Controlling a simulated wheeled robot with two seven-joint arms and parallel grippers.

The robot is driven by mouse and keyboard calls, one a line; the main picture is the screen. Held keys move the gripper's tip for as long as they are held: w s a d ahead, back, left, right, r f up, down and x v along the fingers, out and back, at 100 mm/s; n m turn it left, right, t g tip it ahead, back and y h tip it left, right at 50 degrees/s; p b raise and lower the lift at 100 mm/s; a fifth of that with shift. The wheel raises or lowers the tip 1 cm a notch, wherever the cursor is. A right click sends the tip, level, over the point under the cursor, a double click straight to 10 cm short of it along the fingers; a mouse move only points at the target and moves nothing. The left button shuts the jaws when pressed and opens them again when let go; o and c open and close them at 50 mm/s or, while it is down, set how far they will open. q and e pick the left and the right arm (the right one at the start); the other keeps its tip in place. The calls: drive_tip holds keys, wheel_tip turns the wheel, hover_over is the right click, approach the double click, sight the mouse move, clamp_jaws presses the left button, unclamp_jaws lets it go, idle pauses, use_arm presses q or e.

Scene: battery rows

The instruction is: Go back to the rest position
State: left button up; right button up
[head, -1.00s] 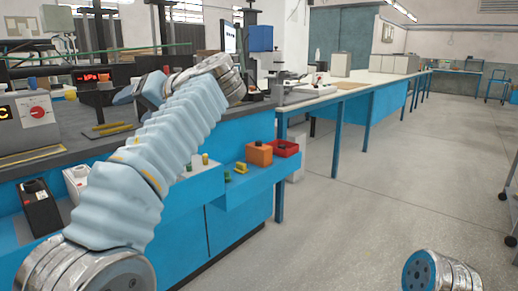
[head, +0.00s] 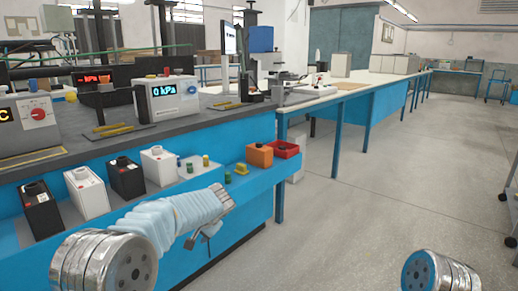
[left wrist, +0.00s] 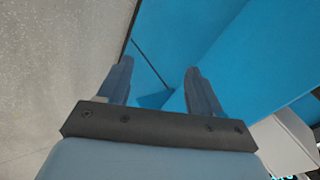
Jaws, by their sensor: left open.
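My left arm reaches in low from the left in the head view. Its gripper (head: 203,234) hangs in front of the blue bench, below the ledge, with nothing visible in it. In the left wrist view the two fingers (left wrist: 160,82) are apart and empty, with blue bench panels and grey floor beyond. Only a metal joint of my right arm shows at the bottom right of the head view; its gripper is out of frame. A row of block batteries stands on the blue ledge: black (head: 41,212), white (head: 87,194), black (head: 127,179) and white (head: 158,166).
A kPa meter (head: 168,97) stands on the bench top.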

use_arm(q)
drive_tip(key=s+d+f+g+h, duration=0.1)
drive_tip(key=s+f+h, duration=0.15)
drive_tip(key=f, duration=0.45)
drive_tip(key=s+d+f+g+h, duration=0.1)
drive_tip(key=s+f, duration=0.2)
drive_tip(key=f, duration=0.5)
drive_tip(key=s+d+f+n+g+h, duration=0.1)
drive_tip(key=s+d+f+n+h, duration=0.1)
drive_tip(key=s+f, duration=0.6)
drive_tip(key=s+d+f+n+g+h, duration=0.1)
drive_tip(key=s+d+f+g+h, duration=0.1)
drive_tip(key=s+f, duration=0.7)
drive_tip(key=s+h+p, duration=0.1)
drive_tip(key=s, duration=0.3)
drive_tip(key=shift+d+f+n, duration=0.15)
drive_tip(key=shift+d+n, duration=0.25)
drive_tip(key=s+n, duration=0.1)
drive_tip(key=s, duration=0.2)
drive_tip(key=s+f+n, duration=0.1)
drive_tip(key=s, duration=0.2)
drive_tip(key=s+n+h, duration=0.1)
drive_tip(key=s, duration=0.3)
drive_tip(key=shift+f, duration=0.25)
drive_tip(key=shift+c, duration=0.2)
